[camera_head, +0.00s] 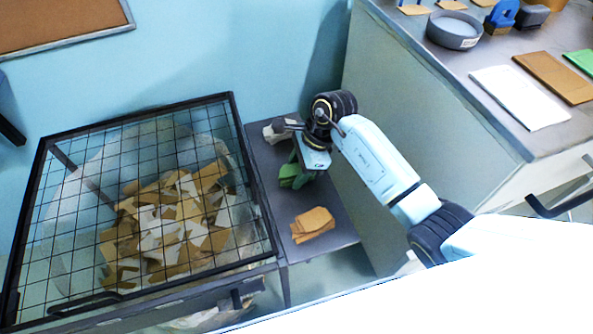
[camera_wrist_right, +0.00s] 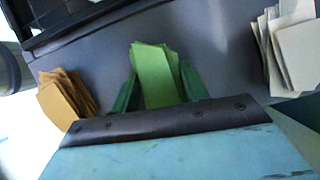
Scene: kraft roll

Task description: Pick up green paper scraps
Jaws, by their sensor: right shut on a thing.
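The green paper scraps (camera_head: 290,174) form a small stack on the dark grey shelf (camera_head: 345,228), between a brown stack and a white stack. My right gripper (camera_head: 299,168) comes down over them and is shut on the stack. In the right wrist view, the green scraps (camera_wrist_right: 157,72) stick out between the two dark green fingers of the right gripper (camera_wrist_right: 158,92). Whether the stack still touches the shelf cannot be told. My left gripper is not in view.
Brown scraps (camera_head: 313,224) lie nearer on the shelf, white scraps (camera_head: 275,131) farther back. Left stands a bin with a black mesh lid (camera_head: 130,290) over mixed brown and white scraps. A counter (camera_head: 440,75) with a grey bowl (camera_head: 454,30) and flat sheets rises at right.

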